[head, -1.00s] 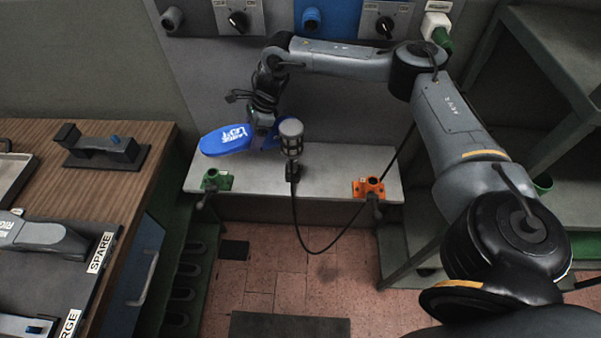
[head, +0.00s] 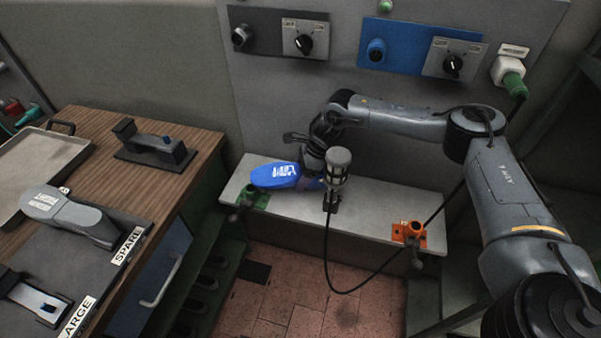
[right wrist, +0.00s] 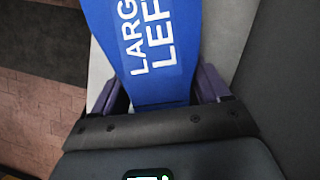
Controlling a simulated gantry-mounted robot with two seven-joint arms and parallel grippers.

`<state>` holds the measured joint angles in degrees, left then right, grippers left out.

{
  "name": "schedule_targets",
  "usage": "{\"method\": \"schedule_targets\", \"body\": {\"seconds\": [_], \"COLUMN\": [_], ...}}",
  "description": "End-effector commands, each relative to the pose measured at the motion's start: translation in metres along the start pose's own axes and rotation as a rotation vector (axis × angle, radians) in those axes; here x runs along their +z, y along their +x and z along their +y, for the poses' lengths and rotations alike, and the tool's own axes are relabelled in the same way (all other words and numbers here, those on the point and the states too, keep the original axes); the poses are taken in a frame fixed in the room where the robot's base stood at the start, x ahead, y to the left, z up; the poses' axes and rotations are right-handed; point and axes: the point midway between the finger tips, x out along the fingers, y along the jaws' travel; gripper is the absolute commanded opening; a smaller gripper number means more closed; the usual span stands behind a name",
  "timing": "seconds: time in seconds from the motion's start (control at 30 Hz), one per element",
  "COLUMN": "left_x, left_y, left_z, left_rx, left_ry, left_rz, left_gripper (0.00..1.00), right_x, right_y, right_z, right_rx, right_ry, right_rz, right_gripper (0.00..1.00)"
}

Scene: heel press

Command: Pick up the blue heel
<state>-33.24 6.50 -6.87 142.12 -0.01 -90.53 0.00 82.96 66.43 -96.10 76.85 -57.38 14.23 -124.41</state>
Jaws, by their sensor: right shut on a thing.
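The blue heel (head: 274,176) is over the left part of the grey bench, near the green fixture (head: 252,197). White lettering shows on its top. My right gripper (head: 312,178) is shut on the blue heel at its right end. In the right wrist view the blue heel (right wrist: 150,50) lies between the two purple fingers of the right gripper (right wrist: 160,92), and the lettering reads "LARG" and "LEF". I cannot tell whether the heel touches the bench. My left gripper is not in view.
The grey bench (head: 365,215) carries an orange fixture (head: 409,233) at its right and a grey cylinder (head: 338,165) on a cable in the middle. A wooden table (head: 95,135) at left holds a tray (head: 40,160), a grey heel (head: 70,214) and a black stand (head: 152,150).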

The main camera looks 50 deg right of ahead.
Motion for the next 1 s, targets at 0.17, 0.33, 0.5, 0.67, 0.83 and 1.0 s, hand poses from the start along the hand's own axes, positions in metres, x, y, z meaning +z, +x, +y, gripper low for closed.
{"method": "schedule_targets", "body": {"seconds": [0.17,0.33,0.5,0.67,0.83,1.0], "left_x": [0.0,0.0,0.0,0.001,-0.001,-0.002], "left_y": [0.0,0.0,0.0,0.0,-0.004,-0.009], "left_z": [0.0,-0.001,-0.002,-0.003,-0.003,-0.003], "left_rx": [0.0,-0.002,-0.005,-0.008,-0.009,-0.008], "left_ry": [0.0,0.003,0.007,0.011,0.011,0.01], "left_rz": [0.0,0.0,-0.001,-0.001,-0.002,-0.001], "left_gripper": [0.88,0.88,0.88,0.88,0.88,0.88], "right_x": [0.001,-0.001,-0.001,0.0,0.001,0.001], "right_y": [-0.001,0.002,0.002,0.001,-0.013,-0.035], "right_z": [-0.001,0.0,0.0,0.0,-0.001,0.0], "right_rx": [-0.001,0.0,0.0,0.0,-0.002,-0.002], "right_ry": [-0.001,0.0,0.0,0.0,0.0,0.0], "right_rz": [-0.003,0.0,0.0,0.0,-0.002,-0.001], "right_gripper": [0.17,0.88,1.0,1.0,1.0,1.0]}}
